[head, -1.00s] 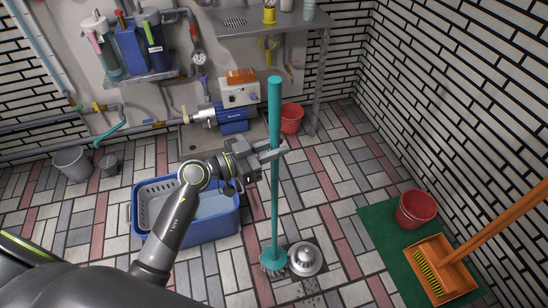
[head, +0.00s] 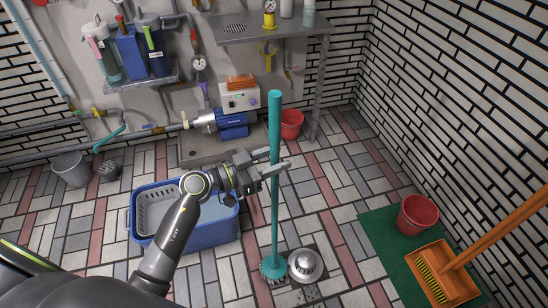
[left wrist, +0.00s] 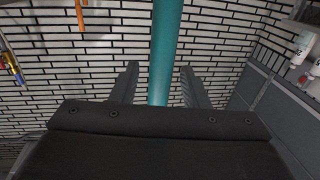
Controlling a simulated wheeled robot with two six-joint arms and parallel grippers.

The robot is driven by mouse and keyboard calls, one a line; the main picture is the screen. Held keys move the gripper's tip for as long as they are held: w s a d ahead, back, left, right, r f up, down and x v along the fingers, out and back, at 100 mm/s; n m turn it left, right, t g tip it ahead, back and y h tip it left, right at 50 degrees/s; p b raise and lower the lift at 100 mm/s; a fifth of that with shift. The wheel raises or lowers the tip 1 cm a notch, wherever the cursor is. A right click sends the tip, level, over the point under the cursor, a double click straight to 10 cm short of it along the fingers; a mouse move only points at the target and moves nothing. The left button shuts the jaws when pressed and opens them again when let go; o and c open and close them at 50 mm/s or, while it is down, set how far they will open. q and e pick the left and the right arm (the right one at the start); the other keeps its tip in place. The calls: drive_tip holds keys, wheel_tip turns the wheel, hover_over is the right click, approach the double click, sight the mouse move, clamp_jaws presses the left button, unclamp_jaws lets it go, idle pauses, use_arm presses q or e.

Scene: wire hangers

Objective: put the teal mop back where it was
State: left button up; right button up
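The teal mop (head: 275,205) stands upright on the tiled floor, its bristled head (head: 272,268) beside a round grey metal dome (head: 304,265). My left gripper (head: 276,160) is around the upper part of the handle, with one finger on each side. In the left wrist view, the teal handle (left wrist: 165,60) runs between the two spread fingers (left wrist: 160,82), with a small gap on both sides. The gripper is open. My right gripper is not in view.
A blue tub (head: 205,235) stands left of the mop. A red bucket (head: 291,124) is behind it, below a grey shelf (head: 265,27). At right, another red bucket (head: 417,214) and an orange broom (head: 500,228) are on a green mat (head: 385,235).

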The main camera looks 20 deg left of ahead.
use_arm(q)
drive_tip(key=shift+r, duration=0.1)
drive_tip(key=v, duration=1.2)
